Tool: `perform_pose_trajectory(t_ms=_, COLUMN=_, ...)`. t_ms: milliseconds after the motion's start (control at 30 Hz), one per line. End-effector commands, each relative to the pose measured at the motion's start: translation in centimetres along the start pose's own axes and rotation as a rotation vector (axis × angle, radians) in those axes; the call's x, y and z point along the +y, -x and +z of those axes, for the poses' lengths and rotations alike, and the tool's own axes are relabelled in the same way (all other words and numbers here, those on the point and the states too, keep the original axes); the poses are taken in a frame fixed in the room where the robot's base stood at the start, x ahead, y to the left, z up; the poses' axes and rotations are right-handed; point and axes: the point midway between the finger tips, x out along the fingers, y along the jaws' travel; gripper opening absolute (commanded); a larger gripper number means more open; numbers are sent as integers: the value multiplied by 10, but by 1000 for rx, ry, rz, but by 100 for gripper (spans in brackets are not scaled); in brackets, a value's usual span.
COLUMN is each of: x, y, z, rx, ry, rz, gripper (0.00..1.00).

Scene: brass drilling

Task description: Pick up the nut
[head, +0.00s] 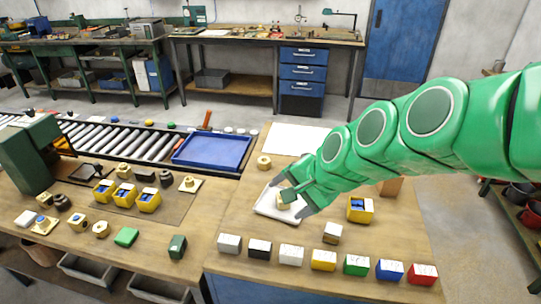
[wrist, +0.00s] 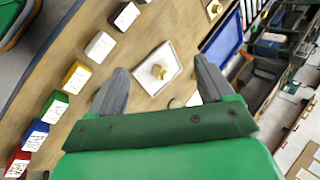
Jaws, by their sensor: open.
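A brass piece that looks like the nut (head: 283,203) sits on a white tray (head: 262,209) on the right-hand bench, partly hidden by my gripper. My gripper (head: 298,203) is over the tray from the right. In the wrist view my gripper (wrist: 158,75) is open, its two grey fingers wide apart and nothing between them. Another brass nut-like piece (head: 264,162) lies on the bench behind the tray.
A row of coloured blocks (head: 323,260) lines the bench front. A yellow box (head: 360,209) and a small brass-and-white block (head: 332,233) stand right of the tray. A blue tray (head: 212,151) and roller conveyor lie left. White paper (head: 297,139) covers the bench's back.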

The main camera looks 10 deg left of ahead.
Motion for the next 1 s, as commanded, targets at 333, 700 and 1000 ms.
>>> perform_pose_trajectory(t_ms=333, x=-125, y=-59, z=-44, rx=-23, ry=-554, rz=-372, gripper=81)
perform_pose_trajectory(t_ms=700, x=-178, y=-130, z=-119, rx=-56, ry=-1276, rz=-668, gripper=81)
perform_pose_trajectory(t_ms=1000, x=-154, y=-191, z=-177, rx=-10, ry=-1786, rz=-855, gripper=81)
